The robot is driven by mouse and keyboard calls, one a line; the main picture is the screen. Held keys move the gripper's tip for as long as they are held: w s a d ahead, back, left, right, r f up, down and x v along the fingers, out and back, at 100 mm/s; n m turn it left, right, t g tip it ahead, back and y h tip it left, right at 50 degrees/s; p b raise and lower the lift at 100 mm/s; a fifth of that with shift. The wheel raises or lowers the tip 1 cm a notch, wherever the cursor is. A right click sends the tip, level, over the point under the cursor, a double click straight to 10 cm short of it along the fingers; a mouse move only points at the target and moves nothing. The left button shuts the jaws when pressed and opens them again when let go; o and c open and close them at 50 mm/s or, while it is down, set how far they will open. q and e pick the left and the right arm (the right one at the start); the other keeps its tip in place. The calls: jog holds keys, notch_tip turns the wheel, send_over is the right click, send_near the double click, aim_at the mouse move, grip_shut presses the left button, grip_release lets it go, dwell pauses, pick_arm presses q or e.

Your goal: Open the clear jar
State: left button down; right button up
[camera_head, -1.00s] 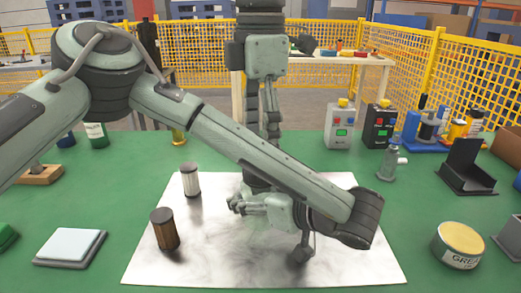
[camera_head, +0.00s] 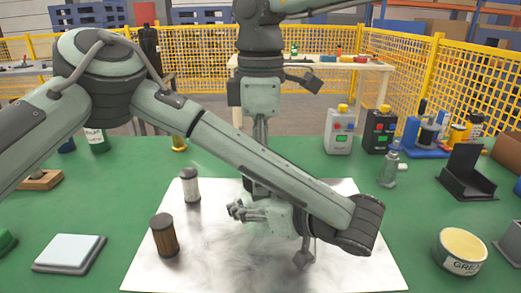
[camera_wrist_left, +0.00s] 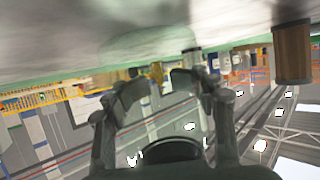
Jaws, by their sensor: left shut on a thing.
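My left gripper (camera_head: 240,208) is low over the white mat, pointing left in the head view. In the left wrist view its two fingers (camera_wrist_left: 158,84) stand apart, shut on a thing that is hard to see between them. I take this to be the clear jar, but its outline and lid cannot be made out. My right gripper (camera_head: 261,132) points down from above, behind my left forearm. Its fingertips are hidden, so I cannot tell whether it is open or touches anything.
A brown cylinder with a dark cap (camera_head: 164,237) and a pale capped cylinder (camera_head: 190,187) stand upright on the mat (camera_head: 345,270), left of my left gripper. A grease tin (camera_head: 460,250), a black holder (camera_head: 466,172) and a grey bottle (camera_head: 389,170) stand to the right.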

jog(key=c, duration=1.2)
jog(key=n, duration=0.3)
jog(key=o, duration=1.3)
